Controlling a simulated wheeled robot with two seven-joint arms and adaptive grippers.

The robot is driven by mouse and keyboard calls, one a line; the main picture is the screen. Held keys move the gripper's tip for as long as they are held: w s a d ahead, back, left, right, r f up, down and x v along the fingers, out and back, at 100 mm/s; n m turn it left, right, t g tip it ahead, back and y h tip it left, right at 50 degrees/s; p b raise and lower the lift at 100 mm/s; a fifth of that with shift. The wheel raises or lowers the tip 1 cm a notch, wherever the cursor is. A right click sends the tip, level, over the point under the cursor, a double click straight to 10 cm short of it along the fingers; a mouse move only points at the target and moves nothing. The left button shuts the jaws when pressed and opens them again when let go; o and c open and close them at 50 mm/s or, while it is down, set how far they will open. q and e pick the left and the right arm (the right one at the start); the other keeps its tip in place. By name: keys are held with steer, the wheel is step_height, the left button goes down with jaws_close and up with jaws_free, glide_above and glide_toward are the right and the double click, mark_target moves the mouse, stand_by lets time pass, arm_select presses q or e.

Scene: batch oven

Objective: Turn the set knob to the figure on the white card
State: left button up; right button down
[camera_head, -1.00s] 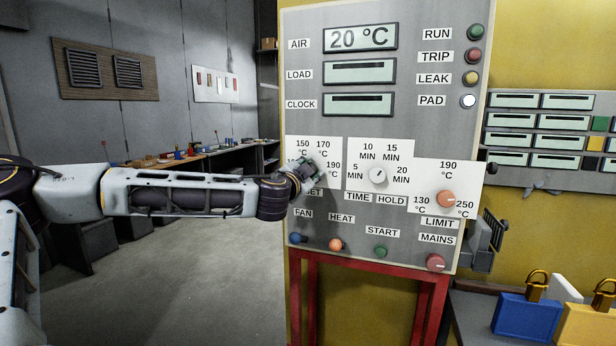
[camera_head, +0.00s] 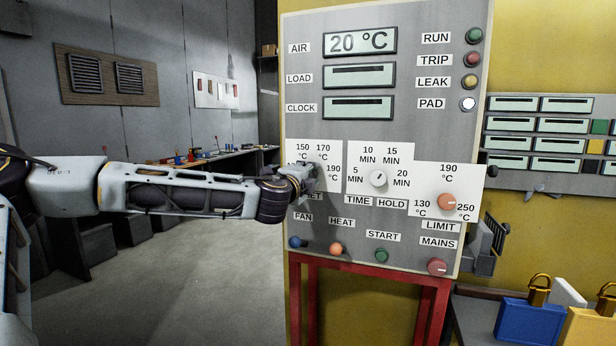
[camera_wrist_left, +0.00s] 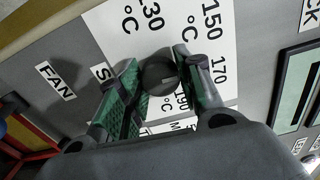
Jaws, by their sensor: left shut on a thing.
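The set knob (camera_wrist_left: 161,74) is a dark round knob on the oven's grey panel, in front of a white scale plate (camera_wrist_left: 130,22) marked 130, 150, 170 and 190 °C. My left gripper (camera_wrist_left: 159,66) is shut on the knob, one green-padded finger on each side. In the head view my left gripper (camera_head: 306,178) covers the knob and part of the scale, including most of the SET label. The knob's pointer cannot be made out. No separate white card with a readable figure shows. My right gripper is not in view.
To the right are the time knob (camera_head: 378,178) and orange limit knob (camera_head: 447,201). Below sit the fan (camera_head: 298,242), heat (camera_head: 336,249), start (camera_head: 381,255) and mains (camera_head: 437,267) buttons. The air display (camera_head: 360,41) reads 20 °C. Padlocks (camera_head: 527,319) stand lower right.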

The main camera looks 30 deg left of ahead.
arm_select(q)
steer(key=shift+f+m+p, duration=0.2)
steer(key=shift+m+p, duration=0.3)
steer(key=shift+m, duration=8.3)
steer(key=o, duration=0.7)
steer(key=shift+c, duration=0.2)
steer(key=shift+o, duration=1.9)
steer(key=shift+r, duration=0.1)
steer(key=shift+s+r, duration=0.1)
steer(key=shift+s, duration=0.1)
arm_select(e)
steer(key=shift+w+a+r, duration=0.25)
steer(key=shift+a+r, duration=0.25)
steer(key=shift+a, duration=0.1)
